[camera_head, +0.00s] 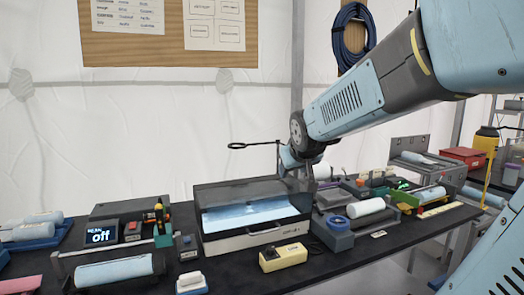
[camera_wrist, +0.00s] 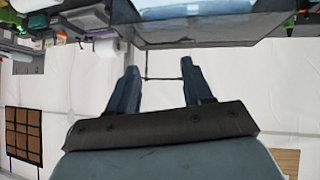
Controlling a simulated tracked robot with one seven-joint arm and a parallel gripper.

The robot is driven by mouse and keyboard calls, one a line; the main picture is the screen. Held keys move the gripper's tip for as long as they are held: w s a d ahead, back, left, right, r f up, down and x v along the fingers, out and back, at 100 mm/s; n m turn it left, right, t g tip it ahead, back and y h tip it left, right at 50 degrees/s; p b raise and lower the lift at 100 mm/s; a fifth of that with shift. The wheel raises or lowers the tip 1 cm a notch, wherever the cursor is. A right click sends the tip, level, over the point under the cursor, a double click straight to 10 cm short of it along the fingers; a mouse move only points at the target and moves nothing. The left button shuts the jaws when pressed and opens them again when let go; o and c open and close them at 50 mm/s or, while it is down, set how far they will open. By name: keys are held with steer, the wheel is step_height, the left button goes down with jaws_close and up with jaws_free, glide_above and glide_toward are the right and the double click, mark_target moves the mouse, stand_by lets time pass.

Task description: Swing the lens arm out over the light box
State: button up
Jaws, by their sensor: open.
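The lens arm (camera_head: 258,145) is a thin dark rod with a ring at its left end. In the head view it shows above the light box (camera_head: 250,238), against the tent wall; I cannot tell how far behind the box it is. The light box has a pale lit top, a dark clear cover and a white front. My gripper (camera_head: 286,158) is at the rod's right end, by the box's back right corner. In the wrist view my gripper (camera_wrist: 160,82) is open, and a thin dark bar shows between its fingers. I cannot tell whether they touch it.
The dark bench is crowded. A small display reading "off" (camera_head: 101,236) is on the left. Free room is above the box.

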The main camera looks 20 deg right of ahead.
steer(key=w+d+f+n+t+y, duration=0.1)
steer(key=w+d+f+n+t, duration=0.25)
steer(key=w+d, duration=0.8)
steer(key=w+d+f+n+t, duration=0.2)
steer(key=w+d+t, duration=0.45)
steer(key=w, duration=0.85)
steer(key=shift+m+g, duration=0.25)
steer(key=shift+g, duration=0.65)
steer(key=w, duration=0.4)
steer(key=w+d, duration=0.1)
steer(key=w, duration=0.4)
steer(key=w+d, duration=0.1)
steer(key=w, duration=0.3)
steer(key=shift+w+f, duration=0.2)
steer(key=shift+w, duration=0.15)
jaws_close()
